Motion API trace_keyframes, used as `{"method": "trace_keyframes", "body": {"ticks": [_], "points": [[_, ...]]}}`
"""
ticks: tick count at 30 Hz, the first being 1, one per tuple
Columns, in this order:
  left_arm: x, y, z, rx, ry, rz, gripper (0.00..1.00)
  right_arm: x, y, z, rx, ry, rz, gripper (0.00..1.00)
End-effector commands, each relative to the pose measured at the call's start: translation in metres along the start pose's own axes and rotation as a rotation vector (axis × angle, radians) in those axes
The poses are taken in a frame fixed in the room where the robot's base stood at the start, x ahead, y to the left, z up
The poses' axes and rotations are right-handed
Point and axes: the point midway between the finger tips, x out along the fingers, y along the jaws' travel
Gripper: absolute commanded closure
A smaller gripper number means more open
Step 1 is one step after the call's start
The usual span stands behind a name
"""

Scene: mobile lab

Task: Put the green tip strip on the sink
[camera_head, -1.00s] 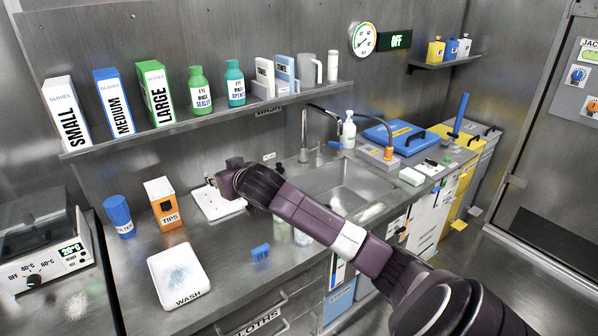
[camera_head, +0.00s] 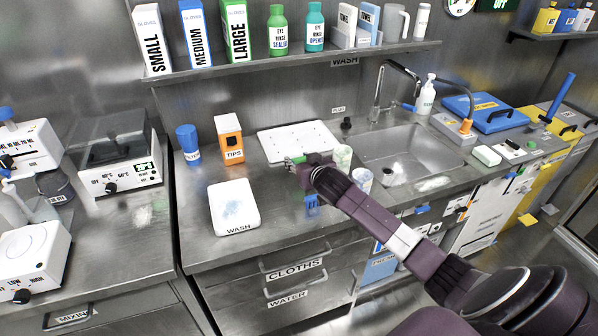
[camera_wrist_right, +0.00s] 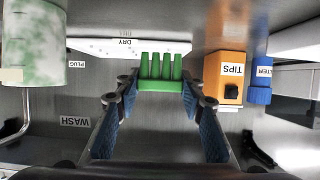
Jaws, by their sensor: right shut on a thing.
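My right gripper (camera_head: 299,161) is shut on the green tip strip (camera_wrist_right: 160,74), which sits between the blue-padded fingertips in the wrist view. In the head view a bit of the green tip strip (camera_head: 297,160) shows at the gripper, over the front part of the white drying board. The sink (camera_head: 405,158) is a steel basin set in the counter, to the right of the gripper and apart from it. Its left rim is partly hidden by cups. My left gripper is not in view.
Two mottled cups (camera_head: 342,157) (camera_head: 362,180) stand between gripper and sink. A blue strip (camera_head: 312,203) lies below the gripper. The white board (camera_head: 300,138), orange TIPS box (camera_head: 229,138), blue container (camera_head: 188,139) and WASH tray (camera_head: 234,207) are left. A faucet (camera_head: 376,96) rises behind the basin.

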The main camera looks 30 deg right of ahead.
Motion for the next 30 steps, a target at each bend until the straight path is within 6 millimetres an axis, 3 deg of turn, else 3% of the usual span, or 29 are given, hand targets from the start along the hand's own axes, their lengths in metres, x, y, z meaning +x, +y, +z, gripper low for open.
{"method": "trace_keyframes", "body": {"ticks": [9, 22, 23, 24, 27, 30], "points": [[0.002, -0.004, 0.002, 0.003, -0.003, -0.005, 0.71, 0.016, -0.001, 0.038, 0.002, -0.001, -0.001, 0.79], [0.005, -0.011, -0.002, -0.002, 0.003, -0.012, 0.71, 0.018, 0.000, 0.045, 0.001, -0.001, -0.001, 0.79], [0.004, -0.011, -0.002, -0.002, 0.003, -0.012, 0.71, 0.018, 0.000, 0.044, 0.001, 0.000, 0.000, 0.62], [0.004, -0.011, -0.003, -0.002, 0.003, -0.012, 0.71, 0.018, 0.000, 0.043, 0.000, 0.000, 0.000, 0.57], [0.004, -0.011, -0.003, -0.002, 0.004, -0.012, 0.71, 0.018, 0.000, 0.043, 0.000, 0.000, -0.001, 0.46], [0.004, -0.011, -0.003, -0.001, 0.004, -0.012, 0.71, 0.018, 0.000, 0.043, 0.000, 0.000, -0.001, 0.46]]}}
